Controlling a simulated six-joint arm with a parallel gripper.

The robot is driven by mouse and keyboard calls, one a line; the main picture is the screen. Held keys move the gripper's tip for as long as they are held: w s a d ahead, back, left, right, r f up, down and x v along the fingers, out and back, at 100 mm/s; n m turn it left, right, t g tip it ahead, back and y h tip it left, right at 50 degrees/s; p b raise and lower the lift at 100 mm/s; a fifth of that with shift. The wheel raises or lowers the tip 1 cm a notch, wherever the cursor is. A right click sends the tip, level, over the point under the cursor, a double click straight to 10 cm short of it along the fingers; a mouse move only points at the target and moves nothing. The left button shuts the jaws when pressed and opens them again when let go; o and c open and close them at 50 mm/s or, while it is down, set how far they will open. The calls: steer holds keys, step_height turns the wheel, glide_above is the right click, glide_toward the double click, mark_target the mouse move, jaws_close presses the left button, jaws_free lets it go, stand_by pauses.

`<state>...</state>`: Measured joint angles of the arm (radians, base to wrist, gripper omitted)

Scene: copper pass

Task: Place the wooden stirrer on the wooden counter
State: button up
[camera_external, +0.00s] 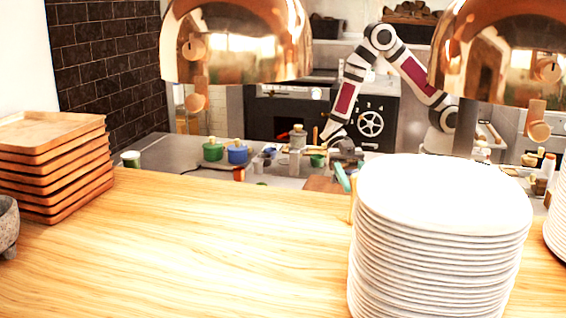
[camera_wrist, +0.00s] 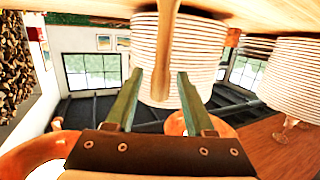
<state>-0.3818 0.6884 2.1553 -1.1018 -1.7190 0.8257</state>
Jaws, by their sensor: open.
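The wooden stirrer (camera_wrist: 167,45) is a narrow tan stick in the wrist view, running from the counter at the top of the picture down between my fingers. My gripper (camera_wrist: 160,76) is open, one green finger on each side of the stirrer's end; I cannot tell whether they touch it. In the external view my gripper (camera_external: 343,178) shows as a teal tip just left of the plate stack, and the stirrer (camera_external: 353,205) is a thin tan upright strip below it. The wooden counter (camera_external: 190,240) fills the foreground.
A tall stack of white plates (camera_external: 440,250) stands right beside the stirrer. Wooden trays (camera_external: 50,165) are piled at the left, with a stone bowl (camera_external: 7,225) in front. Copper lamps (camera_external: 235,45) hang above. The counter's middle is clear.

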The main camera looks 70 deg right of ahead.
steer(key=v, duration=1)
steer(key=w+d+r+m+t+h, duration=0.25)
steer(key=w+m+t, duration=0.45)
steer(key=w+t, duration=0.55)
steer(key=w+d+r+m+t+h, duration=0.1)
steer(key=w+d+m+t+h, duration=0.15)
steer(key=d+m+h, duration=0.4)
steer(key=w+d+r+m+t+h, duration=0.2)
steer(key=w+d+m+h, duration=0.1)
steer(key=d, duration=0.6)
steer(key=s+d+f+m+g+h, duration=0.1)
steer(key=s+d+m+g+h, duration=0.2)
steer(key=s, duration=0.4)
steer(key=s+d+f+m+g+h, duration=0.1)
steer(key=s+d+m+g+h, duration=0.1)
steer(key=s+d+m, duration=0.35)
steer(key=s+a+m+g+y, duration=0.1)
steer(key=s+a+g+y, duration=0.1)
steer(key=s, duration=0.7)
steer(key=s+a+f+m+g+y, duration=0.1)
steer(key=s+a+m+g, duration=0.1)
steer(key=s, duration=0.7)
steer(key=shift+a+g+y, duration=0.4)
steer(key=shift+a+g, duration=0.5)
steer(key=shift+a, duration=0.35)
